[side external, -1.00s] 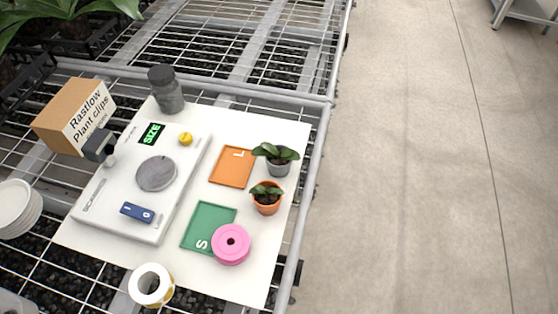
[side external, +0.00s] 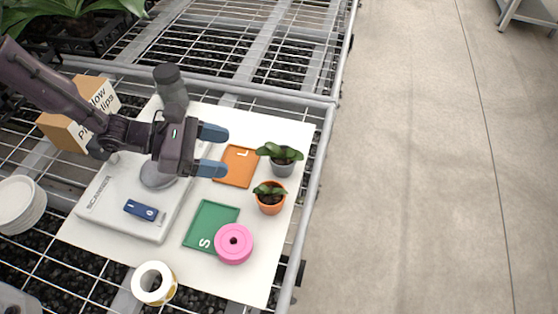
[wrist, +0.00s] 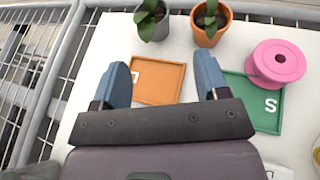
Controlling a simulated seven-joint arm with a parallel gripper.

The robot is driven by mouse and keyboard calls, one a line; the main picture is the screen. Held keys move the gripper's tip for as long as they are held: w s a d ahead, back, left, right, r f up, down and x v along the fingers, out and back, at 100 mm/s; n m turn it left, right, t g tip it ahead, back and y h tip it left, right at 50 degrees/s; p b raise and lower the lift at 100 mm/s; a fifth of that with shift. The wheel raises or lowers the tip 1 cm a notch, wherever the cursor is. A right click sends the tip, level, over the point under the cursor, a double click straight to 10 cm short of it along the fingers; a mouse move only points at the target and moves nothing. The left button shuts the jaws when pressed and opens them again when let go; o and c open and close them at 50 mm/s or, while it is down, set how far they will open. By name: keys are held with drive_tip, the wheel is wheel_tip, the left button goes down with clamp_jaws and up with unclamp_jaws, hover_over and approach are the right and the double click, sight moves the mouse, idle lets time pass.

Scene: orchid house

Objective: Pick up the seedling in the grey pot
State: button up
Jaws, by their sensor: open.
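The grey pot (side external: 281,168) with its green seedling (side external: 280,152) stands upright on the white board, near its right edge. In the wrist view the grey pot (wrist: 154,30) is at the top, beyond my fingertips. A second seedling in an orange terracotta pot (side external: 270,206) stands close beside it. In the wrist view my gripper (wrist: 162,75) frames the orange tray.
An orange tray (side external: 233,180) marked L and a green tray (side external: 200,240) marked S lie on the board. A pink spool (side external: 234,243) overlaps the green tray.

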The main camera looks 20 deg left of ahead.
drive_tip(key=shift+w+n, duration=0.4)
drive_tip(key=shift+w, duration=0.1)
drive_tip(key=shift+w+d+f+t, duration=0.1)
drive_tip(key=shift+d+t, duration=0.2)
drive_tip(key=shift+t, duration=0.1)
approach(289, 157)
drive_tip(key=x, duration=0.3)
drive_tip(key=shift+w+d+f, duration=0.2)
drive_tip(key=shift+w+f, duration=0.05)
drive_tip(key=shift+x, duration=2.55)
drive_tip(key=shift+s+d+r, duration=0.1)
drive_tip(key=shift+s, duration=0.1)
drive_tip(key=c, duration=0.7)
